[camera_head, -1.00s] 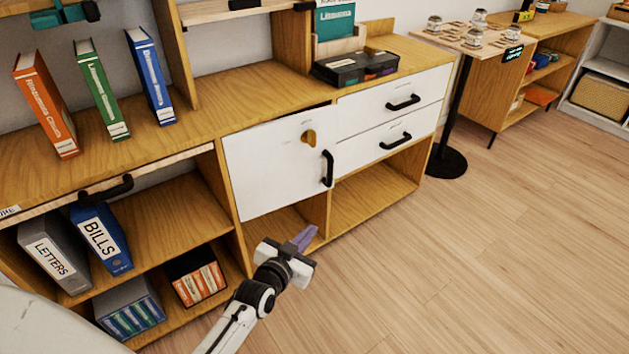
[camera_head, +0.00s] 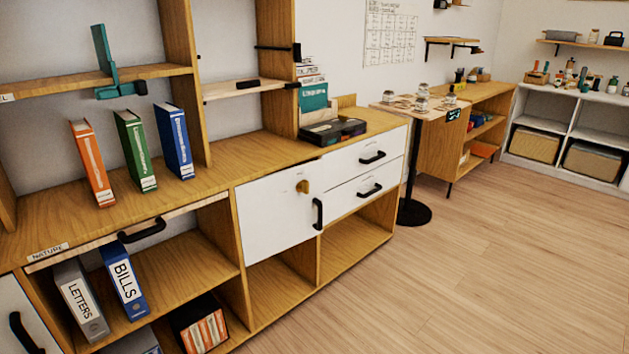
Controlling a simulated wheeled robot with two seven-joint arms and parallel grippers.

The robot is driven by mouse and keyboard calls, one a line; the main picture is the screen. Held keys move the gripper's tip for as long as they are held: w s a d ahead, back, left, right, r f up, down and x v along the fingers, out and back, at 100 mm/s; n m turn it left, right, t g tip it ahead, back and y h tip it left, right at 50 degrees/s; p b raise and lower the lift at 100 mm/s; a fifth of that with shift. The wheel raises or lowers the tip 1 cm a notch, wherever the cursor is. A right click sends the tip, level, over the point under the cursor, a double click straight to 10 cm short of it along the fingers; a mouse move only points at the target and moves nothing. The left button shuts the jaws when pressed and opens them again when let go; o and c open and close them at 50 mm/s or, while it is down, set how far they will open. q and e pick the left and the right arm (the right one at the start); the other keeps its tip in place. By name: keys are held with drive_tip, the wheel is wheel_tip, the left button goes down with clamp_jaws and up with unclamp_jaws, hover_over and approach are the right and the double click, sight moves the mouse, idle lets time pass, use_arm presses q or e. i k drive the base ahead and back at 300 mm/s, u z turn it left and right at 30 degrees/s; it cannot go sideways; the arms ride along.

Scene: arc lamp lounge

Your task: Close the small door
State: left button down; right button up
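A small white door (camera_head: 270,215) is in the middle of the long wooden cabinet, left of two white drawers (camera_head: 365,167). It has a black handle (camera_head: 318,213) near its right edge and a brass-coloured knob (camera_head: 303,187) near the upper right. A thin dark gap shows along its top edge toward the right; I cannot tell for certain whether it stands slightly ajar. Another white door with a black handle (camera_head: 26,334) shows partly at the lower left. Neither of my grippers is in view.
Orange, green and blue books (camera_head: 178,142) stand on the cabinet top, and a black box (camera_head: 333,131) sits farther right. A round-based table (camera_head: 414,212) stands beyond the cabinet. The floor (camera_head: 480,270) in front is clear.

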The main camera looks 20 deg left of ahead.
sight(274, 215)
drive_tip(key=u, duration=0.25)
drive_tip(key=i, duration=0.85)
drive_tip(key=z, duration=0.1)
